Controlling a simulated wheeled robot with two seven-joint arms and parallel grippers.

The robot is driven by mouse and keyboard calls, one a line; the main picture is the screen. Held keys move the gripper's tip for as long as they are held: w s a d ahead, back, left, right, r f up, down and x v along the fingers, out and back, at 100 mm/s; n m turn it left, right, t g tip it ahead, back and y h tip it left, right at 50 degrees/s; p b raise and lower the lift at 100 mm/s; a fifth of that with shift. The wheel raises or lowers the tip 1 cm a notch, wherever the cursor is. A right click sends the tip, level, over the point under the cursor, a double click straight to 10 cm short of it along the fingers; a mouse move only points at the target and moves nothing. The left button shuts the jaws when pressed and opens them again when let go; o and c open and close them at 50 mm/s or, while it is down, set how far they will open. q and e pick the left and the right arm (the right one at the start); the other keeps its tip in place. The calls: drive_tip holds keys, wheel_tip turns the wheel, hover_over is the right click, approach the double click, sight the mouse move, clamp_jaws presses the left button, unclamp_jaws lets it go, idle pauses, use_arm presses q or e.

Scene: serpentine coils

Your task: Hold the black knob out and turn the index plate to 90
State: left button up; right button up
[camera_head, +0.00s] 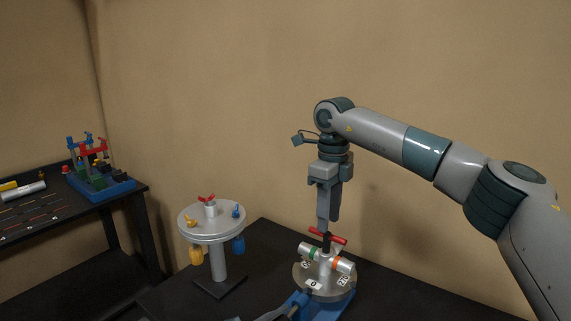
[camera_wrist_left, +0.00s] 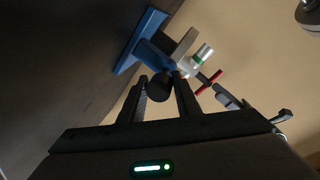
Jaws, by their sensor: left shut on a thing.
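The index plate (camera_head: 312,291) is a round grey disc with white number labels on a blue base (camera_head: 342,304). The front label seems to read 0; the others are hard to read. A silver crosspiece with green and orange bands and a red bar handle (camera_head: 338,240) stands on it. My right gripper (camera_head: 328,224) points down at the red handle, fingertips at or just above it; its grip is unclear. In the left wrist view the black knob (camera_wrist_left: 159,86) sits between the fingers of my left gripper (camera_wrist_left: 160,92), shut on it. In the head view the knob is hidden.
A round grey stand (camera_head: 212,232) with a red handle and hanging yellow and blue pieces is left of the plate. A black side table (camera_head: 125,205) at far left carries a blue rack (camera_head: 103,187). Bare black tabletop (camera_head: 425,300) lies right of the plate.

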sight(327, 236)
drive_tip(key=shift+f, duration=3.1)
clamp_jaws()
